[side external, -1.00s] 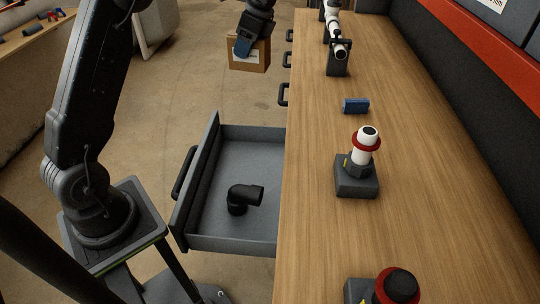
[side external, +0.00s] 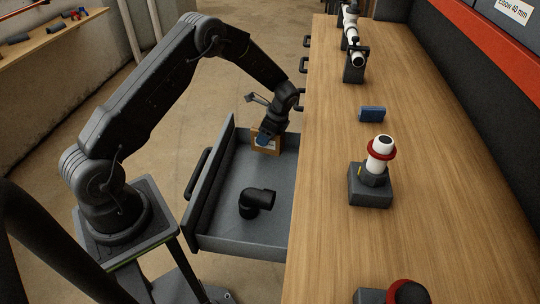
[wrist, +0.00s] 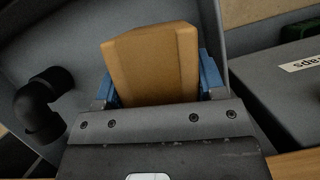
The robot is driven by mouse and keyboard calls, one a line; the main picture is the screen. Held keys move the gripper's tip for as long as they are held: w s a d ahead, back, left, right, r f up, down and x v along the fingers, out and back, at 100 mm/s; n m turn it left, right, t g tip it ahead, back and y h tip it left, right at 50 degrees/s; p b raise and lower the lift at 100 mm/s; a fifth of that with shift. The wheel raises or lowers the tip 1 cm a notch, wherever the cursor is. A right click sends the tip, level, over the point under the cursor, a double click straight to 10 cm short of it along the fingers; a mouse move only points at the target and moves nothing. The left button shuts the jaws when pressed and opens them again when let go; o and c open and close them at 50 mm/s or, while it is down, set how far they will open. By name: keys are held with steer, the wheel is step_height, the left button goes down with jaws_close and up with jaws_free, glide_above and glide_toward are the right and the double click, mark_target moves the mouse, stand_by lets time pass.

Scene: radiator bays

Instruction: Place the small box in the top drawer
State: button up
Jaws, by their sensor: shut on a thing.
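The small brown cardboard box (side external: 267,144) is held by my gripper (side external: 266,136) over the far end of the open top drawer (side external: 204,196). The box looks low, at about the height of the drawer walls; I cannot tell whether it touches the drawer floor. In the wrist view the box (wrist: 152,65) sits between the two blue fingers of my gripper (wrist: 158,88), which are shut on it. The grey drawer also shows around it in the wrist view (wrist: 75,45).
A black pipe elbow (side external: 257,202) lies in the near part of the drawer. The wooden bench (side external: 330,150) borders the drawer on the right and carries a blue block (side external: 372,114) and a red-and-white fitting on a dark base (side external: 381,152). Free drawer floor lies between box and elbow.

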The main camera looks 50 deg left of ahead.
steer(key=shift+f, duration=2.5)
steer(key=shift+f, duration=0.15)
steer(key=o, duration=1.1)
